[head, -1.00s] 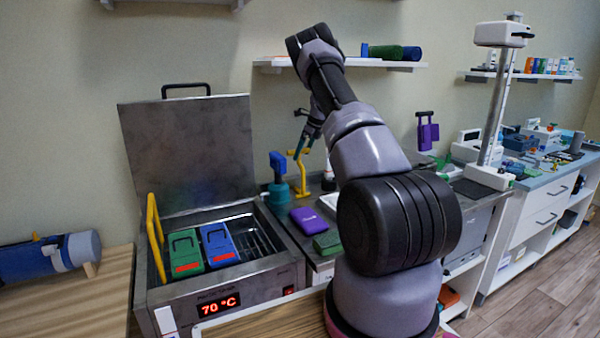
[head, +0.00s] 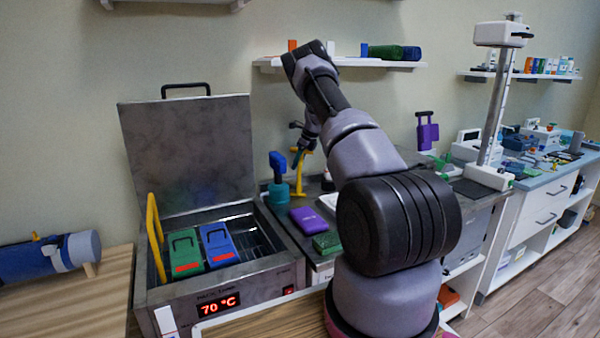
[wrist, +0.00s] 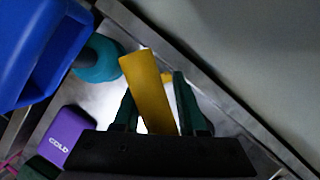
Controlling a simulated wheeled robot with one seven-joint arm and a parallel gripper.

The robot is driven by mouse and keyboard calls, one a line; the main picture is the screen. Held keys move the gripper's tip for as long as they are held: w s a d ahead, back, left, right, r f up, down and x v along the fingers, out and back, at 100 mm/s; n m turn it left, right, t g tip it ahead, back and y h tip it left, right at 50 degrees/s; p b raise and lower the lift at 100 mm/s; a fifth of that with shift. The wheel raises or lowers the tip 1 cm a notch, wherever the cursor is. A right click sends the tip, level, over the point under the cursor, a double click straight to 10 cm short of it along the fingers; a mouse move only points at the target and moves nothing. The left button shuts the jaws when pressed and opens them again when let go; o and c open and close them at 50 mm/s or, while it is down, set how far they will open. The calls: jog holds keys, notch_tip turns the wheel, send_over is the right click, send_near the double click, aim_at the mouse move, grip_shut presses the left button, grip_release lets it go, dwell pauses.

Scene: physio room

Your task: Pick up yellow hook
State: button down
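The yellow hook (head: 299,180) stands upright on the steel counter behind the teal-and-blue tool in the head view. In the wrist view the yellow hook (wrist: 148,85) reaches up between the fingers of my gripper (wrist: 158,105). The dark green fingers are apart, with a gap showing between the left finger and the hook. In the head view my gripper (head: 298,156) is at the hook's upper part, which it partly covers. Whether the right finger touches the hook cannot be told.
The blue-handled teal tool (head: 279,182) stands close to the left of the hook. A purple pack (head: 308,220) and a green box (head: 326,242) lie in front. The open heated bath (head: 262,275) is at left. The wall shelf (head: 345,63) is above.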

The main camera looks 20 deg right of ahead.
dwell(0.4)
jog(key=r, duration=0.7)
jog(key=shift+s, duration=0.2)
jog(key=s, duration=1.9)
jog(key=shift+s+d, duration=0.3)
jog(key=shift+d, duration=0.05)
